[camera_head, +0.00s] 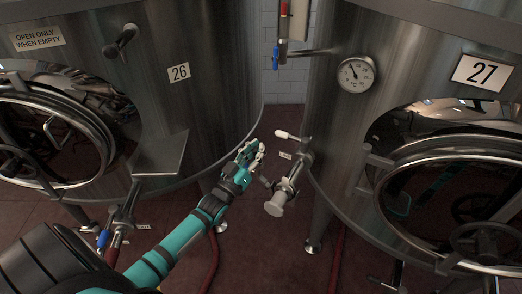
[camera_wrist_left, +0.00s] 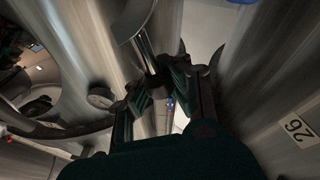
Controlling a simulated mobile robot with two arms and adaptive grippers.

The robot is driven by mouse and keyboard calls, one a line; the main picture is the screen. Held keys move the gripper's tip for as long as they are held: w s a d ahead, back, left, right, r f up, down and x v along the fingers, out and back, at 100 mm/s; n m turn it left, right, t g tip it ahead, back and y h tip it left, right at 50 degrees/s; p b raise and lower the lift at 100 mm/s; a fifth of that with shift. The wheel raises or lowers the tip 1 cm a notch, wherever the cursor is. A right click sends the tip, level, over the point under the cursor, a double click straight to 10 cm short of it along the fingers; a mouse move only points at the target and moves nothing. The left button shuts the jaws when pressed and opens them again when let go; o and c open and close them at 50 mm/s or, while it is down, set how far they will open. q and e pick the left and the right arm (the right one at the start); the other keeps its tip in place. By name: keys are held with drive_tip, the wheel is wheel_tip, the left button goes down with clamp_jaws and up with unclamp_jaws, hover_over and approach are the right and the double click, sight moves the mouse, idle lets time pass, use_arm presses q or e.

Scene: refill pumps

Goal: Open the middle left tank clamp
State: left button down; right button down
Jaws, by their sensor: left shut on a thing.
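Between tank 26 and tank 27, a metal outlet pipe (camera_head: 290,180) with a pale end cap (camera_head: 275,206) sticks out low from tank 27. The tank clamp (camera_head: 265,181) is a small part beside this outlet, mostly hidden by my gripper. My left gripper (camera_head: 255,155) is at the left side of the outlet, shut on a small part that looks like the clamp's handle. In the left wrist view the gripper fingers (camera_wrist_left: 154,84) close in front of a shiny pipe (camera_wrist_left: 142,38). The gripped part is dark and hard to make out. My right gripper is not in view.
Tank 26 (camera_head: 205,80) stands at left, with an outlet and blue valve handle (camera_head: 103,240) below. Tank 27 (camera_head: 420,75) stands at right, with a dial gauge (camera_head: 356,74) and round hatch (camera_head: 465,185). A white-tipped lever (camera_head: 288,135) sits above the outlet. Red hoses (camera_head: 211,262) lie on the floor.

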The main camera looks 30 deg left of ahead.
use_arm(q)
drive_tip(key=shift+s+d+f, duration=0.1)
drive_tip(key=shift+s+f, duration=0.05)
drive_tip(key=shift+f, duration=0.5)
drive_tip(key=c, duration=1.8)
unclamp_jaws()
drive_tip(key=shift+c, duration=0.2)
drive_tip(key=o, duration=0.7)
drive_tip(key=shift+s+r, duration=0.25)
drive_tip(key=shift+r, duration=0.15)
drive_tip(key=shift+w, duration=0.1)
drive_tip(key=v, duration=1.2)
